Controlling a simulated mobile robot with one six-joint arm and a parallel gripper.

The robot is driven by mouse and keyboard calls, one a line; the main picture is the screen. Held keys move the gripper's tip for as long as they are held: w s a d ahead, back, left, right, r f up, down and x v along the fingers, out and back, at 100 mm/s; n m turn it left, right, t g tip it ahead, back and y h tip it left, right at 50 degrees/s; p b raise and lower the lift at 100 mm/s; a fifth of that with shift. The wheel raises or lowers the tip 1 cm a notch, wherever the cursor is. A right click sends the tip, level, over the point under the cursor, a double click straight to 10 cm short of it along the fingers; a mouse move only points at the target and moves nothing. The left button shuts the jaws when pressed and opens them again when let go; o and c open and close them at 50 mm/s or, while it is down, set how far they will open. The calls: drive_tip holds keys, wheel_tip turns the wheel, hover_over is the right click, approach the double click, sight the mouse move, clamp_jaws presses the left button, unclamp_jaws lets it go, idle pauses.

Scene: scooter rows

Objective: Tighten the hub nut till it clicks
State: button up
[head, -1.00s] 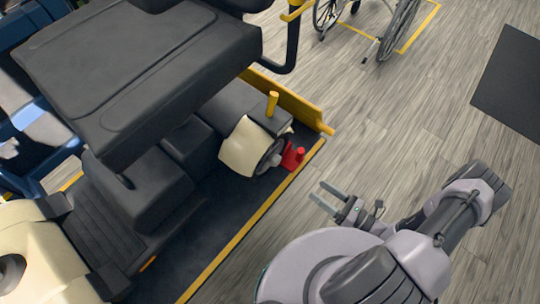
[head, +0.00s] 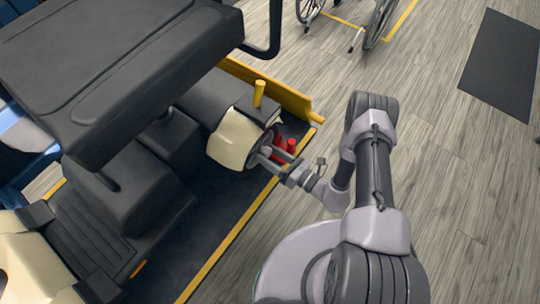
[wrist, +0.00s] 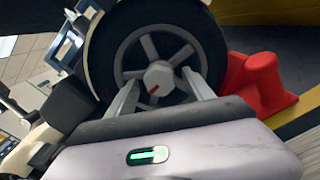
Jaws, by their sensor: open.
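The hub nut (wrist: 158,78) is a pale grey hexagonal piece with a red mark, at the centre of the spoked scooter wheel (wrist: 180,45) in the wrist view. My gripper (wrist: 160,92) is open, with one finger on each side of the nut in that picture. I cannot tell whether the fingers touch it. In the head view my gripper (head: 272,159) reaches the wheel's outer side, beside the cream fender (head: 232,140). The nut is hard to make out there behind the fingers.
A red wheel chock (wrist: 262,85) lies close to the right of the wheel; it also shows in the head view (head: 286,146). A yellow lever (head: 259,93) stands above the wheel. The black seat (head: 110,70) overhangs at left.

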drive_tip(key=shift+c, duration=0.2)
clamp_jaws()
drive_tip(key=m, duration=0.3)
drive_tip(key=shift+m+b, duration=0.4)
drive_tip(key=m, duration=0.4)
drive_tip(key=shift+m+b, duration=0.3)
drive_tip(key=shift+b, duration=0.1)
drive_tip(key=m, duration=0.4)
drive_tip(key=shift+m+b, duration=0.3)
drive_tip(key=shift+b, duration=0.05)
drive_tip(key=m, duration=0.4)
drive_tip(key=shift+m, duration=0.3)
